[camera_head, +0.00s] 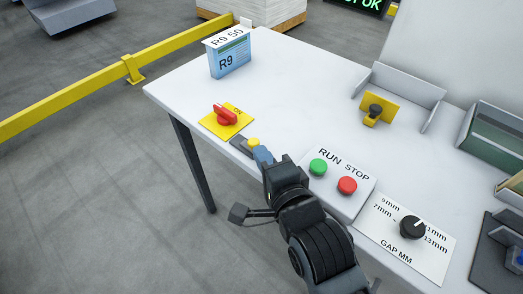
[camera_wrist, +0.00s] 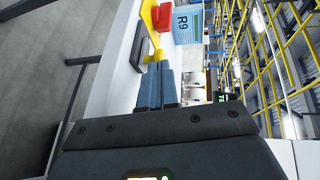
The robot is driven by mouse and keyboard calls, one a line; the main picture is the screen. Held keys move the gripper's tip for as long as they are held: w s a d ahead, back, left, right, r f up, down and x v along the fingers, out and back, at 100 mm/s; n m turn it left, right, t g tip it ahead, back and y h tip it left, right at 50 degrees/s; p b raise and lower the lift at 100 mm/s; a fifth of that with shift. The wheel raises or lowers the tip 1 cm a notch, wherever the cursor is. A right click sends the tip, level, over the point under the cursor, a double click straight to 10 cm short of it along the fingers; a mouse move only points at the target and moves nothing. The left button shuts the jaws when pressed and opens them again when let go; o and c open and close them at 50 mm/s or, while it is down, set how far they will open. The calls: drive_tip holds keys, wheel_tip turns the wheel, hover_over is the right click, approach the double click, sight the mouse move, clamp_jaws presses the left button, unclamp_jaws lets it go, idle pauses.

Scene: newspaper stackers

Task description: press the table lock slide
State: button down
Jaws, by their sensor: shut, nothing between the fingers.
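The table lock slide is a dark plate (camera_head: 240,147) with a yellow knob (camera_head: 253,142) near the front-left edge of the white table (camera_head: 300,85). In the wrist view the knob (camera_wrist: 157,55) shows just beyond my fingertips, and part of the dark plate (camera_wrist: 137,46) shows beside it. My gripper (camera_head: 262,155) is shut and empty, its blue fingers side by side at the near side of the knob. The fingers (camera_wrist: 157,68) hide part of the slide, and I cannot tell whether they touch the knob.
A red rotary switch (camera_head: 226,115) on a yellow plate sits left of the slide. A green RUN button (camera_head: 318,167) and a red STOP button (camera_head: 347,185) are right of my gripper. A black gap dial (camera_head: 412,227) lies farther right. A blue R9 box (camera_head: 229,60) stands behind.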

sight(250, 144)
drive_tip(key=shift+w+a+f, duration=0.15)
drive_tip(key=shift+w+a, duration=0.05)
drive_tip(key=shift+w, duration=0.3)
drive_tip(key=w+a, duration=0.2)
drive_tip(key=a, duration=0.1)
drive_tip(key=shift+w, duration=0.2)
drive_tip(key=shift+a, duration=0.1)
